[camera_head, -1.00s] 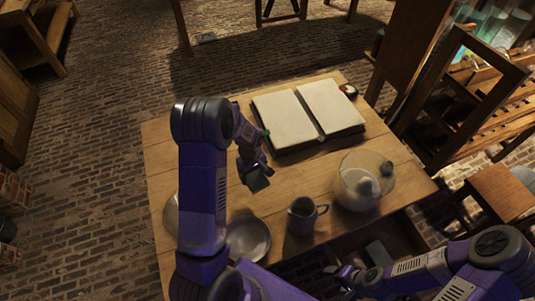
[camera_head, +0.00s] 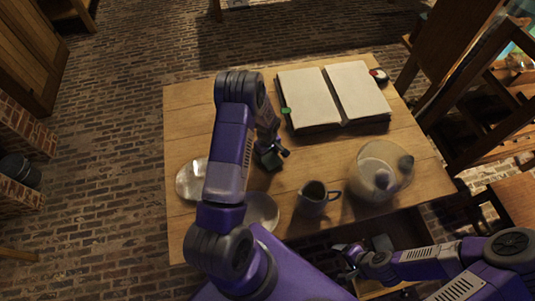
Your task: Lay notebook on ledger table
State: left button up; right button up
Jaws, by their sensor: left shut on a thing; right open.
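The wooden table (camera_head: 190,120) fills the middle of the head view. My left gripper (camera_head: 270,153) is over the table's middle, left of and below the large open book. It is shut on a small dark green thing (camera_head: 271,161), which may be the notebook; its shape is partly hidden by the fingers. I cannot tell whether it touches the tabletop. The open book (camera_head: 345,95) has blank pale pages and a green tab at its left edge. My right gripper (camera_head: 350,262) is open and low, by an open drawer at the table's near side.
A dark jug (camera_head: 312,198), a glass bowl (camera_head: 375,178) with things in it, and plates (camera_head: 192,180) stand along the near side. A small round red, white and black item (camera_head: 379,75) is beside the book. Bare wood lies left of the book.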

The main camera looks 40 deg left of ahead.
aim_at(267, 156)
pick_arm(q)
jog(key=o, duration=1.1)
jog(key=shift+f, duration=0.1)
jog(key=shift+r, duration=0.4)
notch_tip(267, 156, up, 12)
jog(key=shift+f+p, duration=0.2)
jog(key=shift+p, duration=0.5)
